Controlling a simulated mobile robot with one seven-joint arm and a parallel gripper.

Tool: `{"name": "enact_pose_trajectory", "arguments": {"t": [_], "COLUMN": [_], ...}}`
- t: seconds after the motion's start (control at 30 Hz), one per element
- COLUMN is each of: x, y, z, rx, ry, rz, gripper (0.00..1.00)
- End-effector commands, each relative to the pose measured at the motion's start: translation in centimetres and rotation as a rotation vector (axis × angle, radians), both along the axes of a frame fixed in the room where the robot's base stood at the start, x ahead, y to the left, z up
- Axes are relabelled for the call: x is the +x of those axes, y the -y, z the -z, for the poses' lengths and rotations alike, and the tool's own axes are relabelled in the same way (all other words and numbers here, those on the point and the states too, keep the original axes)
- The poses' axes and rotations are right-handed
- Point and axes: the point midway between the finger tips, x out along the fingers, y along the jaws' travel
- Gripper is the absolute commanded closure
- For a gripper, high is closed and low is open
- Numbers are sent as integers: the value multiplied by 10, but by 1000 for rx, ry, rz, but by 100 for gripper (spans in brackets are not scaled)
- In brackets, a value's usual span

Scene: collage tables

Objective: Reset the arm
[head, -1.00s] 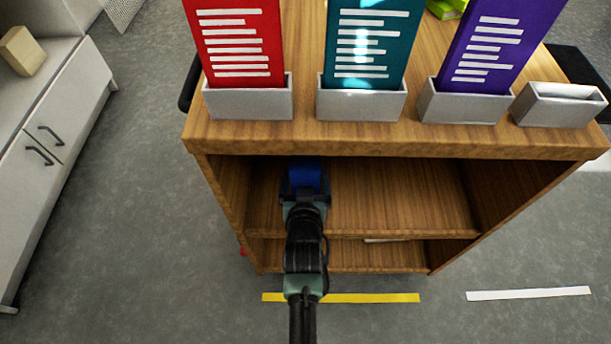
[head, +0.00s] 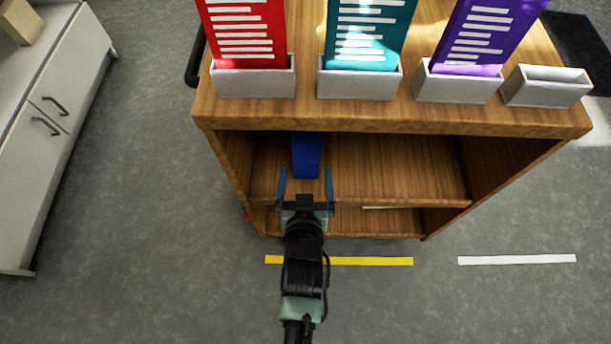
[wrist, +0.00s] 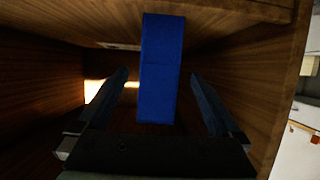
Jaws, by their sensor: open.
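My gripper (head: 305,186) is open and empty, with its two fingers pointing into the wooden cart's upper shelf (head: 400,175) from the front. A blue block (head: 306,156) stands on that shelf, just beyond the fingertips in the head view. In the wrist view the blue block (wrist: 160,68) shows between the two spread fingers, with a gap on each side. My gripper (wrist: 160,90) does not appear to touch it. The block's far side is hidden.
The cart top (head: 400,115) overhangs the shelf, with side walls left and right. It carries red, teal and purple cards in grey holders and an empty grey holder (head: 546,88). A white cabinet (head: 55,110) stands at left. Floor in front is clear, with yellow (head: 375,261) and white strips.

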Motion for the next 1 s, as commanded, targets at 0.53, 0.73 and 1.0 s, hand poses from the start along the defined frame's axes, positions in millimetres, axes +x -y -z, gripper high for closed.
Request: {"name": "enact_pose_trajectory", "arguments": {"t": [0.53,0.73,1.0], "x": [-14,-14,-13], "y": [0,0,0], "z": [-6,-6,-41], "rx": [0,0,0], "ry": [1,1,2], "rz": [0,0,0], "gripper": [0,0,0]}}
